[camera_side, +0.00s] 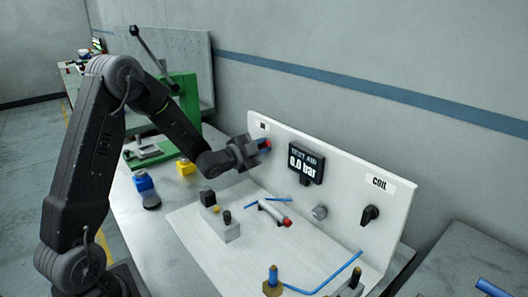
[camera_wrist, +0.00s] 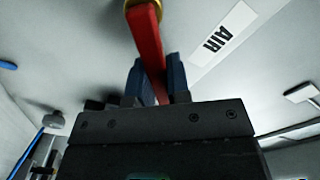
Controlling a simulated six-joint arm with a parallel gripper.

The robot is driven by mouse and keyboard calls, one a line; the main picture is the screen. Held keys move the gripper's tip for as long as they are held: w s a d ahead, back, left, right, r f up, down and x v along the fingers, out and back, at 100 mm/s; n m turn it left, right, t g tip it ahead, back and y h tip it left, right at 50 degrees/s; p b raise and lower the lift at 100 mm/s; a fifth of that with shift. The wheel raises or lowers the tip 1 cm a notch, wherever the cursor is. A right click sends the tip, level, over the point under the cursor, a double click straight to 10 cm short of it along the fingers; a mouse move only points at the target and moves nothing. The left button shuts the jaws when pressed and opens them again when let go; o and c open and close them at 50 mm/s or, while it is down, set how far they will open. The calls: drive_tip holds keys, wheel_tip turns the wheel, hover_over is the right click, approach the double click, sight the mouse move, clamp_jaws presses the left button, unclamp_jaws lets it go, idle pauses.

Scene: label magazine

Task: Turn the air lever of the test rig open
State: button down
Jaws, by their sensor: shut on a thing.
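The red air lever (camera_wrist: 148,40) runs from a brass-coloured pivot (camera_wrist: 140,3) at the top of the wrist view down between my fingers. My gripper (camera_wrist: 158,82) is shut on the lever, with a blue fingertip on each side. In the side view my gripper (camera_side: 262,145) is at the left part of the test rig's white upright panel (camera_side: 340,180), with a bit of red showing at its tips. The white AIR label (camera_wrist: 222,35) is right of the lever. The dark display (camera_side: 306,163) reads TEST AIR 0.0 bar. My gripper hides part of the lever.
Right of the display are a grey knob (camera_side: 320,212) and a black COIL switch (camera_side: 369,215). A grey block (camera_side: 218,225), a cylinder (camera_side: 275,213) and blue tubes (camera_side: 335,278) are on the rig's base. A green press (camera_side: 185,110) stands behind my arm.

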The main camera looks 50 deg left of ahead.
sight(263, 132)
drive_tip(key=n, duration=0.2)
drive_tip(key=a+r+n, duration=0.1)
drive_tip(key=a+n, duration=0.1)
drive_tip(key=n, duration=0.1)
drive_tip(key=shift+a+r+n, duration=0.1)
drive_tip(key=shift+r+n, duration=0.2)
drive_tip(key=shift+a+r+n, duration=0.1)
drive_tip(key=shift+a+n, duration=0.45)
drive_tip(key=shift+n, duration=0.6)
drive_tip(key=shift+a+r+n, duration=0.1)
drive_tip(key=shift+a+n, duration=0.45)
drive_tip(key=shift+n, duration=0.6)
drive_tip(key=c, duration=1.1)
unclamp_jaws()
drive_tip(key=s, duration=1.4)
drive_tip(key=shift+w, duration=0.1)
